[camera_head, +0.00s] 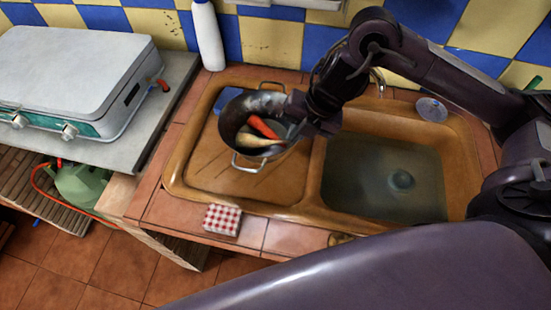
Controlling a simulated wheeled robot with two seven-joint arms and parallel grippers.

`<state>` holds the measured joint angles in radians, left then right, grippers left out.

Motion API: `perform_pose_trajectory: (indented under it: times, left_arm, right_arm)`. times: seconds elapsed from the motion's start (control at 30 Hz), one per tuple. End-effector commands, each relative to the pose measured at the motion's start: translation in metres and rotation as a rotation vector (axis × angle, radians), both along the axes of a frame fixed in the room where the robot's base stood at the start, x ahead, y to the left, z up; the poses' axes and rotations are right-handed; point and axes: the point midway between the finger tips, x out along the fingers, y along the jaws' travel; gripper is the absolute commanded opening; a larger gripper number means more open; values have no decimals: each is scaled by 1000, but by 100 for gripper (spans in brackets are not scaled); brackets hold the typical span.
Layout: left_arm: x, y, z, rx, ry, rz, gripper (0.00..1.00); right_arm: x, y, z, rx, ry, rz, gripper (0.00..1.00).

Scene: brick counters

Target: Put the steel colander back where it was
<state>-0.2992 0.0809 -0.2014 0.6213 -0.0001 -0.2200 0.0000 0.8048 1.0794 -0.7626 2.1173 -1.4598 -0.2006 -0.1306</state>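The steel colander (232,117) is a round, dark grey bowl on the left, drainboard side of the sink unit. A loop handle (247,165) shows at its front and another at its back. An orange carrot (263,126) and a pale root vegetable (257,141) lie in it. My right gripper (297,122) is at the colander's right side, overlapping its rim. The fingertips are dark and partly hidden, so I cannot tell whether they grip the rim. My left gripper is not in view.
The brown sink basin (385,180) holds murky water, right of the drainboard. A white bottle (207,35) stands behind. A camping stove (75,75) is at left. A clear glass item (431,110) lies back right.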

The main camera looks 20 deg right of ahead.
Motion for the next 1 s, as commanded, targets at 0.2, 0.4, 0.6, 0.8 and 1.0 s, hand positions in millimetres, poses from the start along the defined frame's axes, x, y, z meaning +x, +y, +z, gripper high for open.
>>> perform_pose_trajectory:
  times: [0.2, 0.4, 0.6, 0.8, 1.0]
  left_arm:
    - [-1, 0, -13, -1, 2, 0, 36]
    - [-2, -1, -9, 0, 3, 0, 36]
    - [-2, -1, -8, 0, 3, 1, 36]
    - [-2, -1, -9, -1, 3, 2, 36]
    - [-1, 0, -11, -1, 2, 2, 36]
  right_arm:
    - [-2, 1, -42, 2, 5, -1, 0]
    - [-1, 0, -60, 1, 4, -2, 0]
    - [0, 0, -85, 0, 2, -2, 0]
    - [0, 1, -88, 1, -1, -1, 0]
    - [-1, 0, -91, -1, 1, -1, 4]
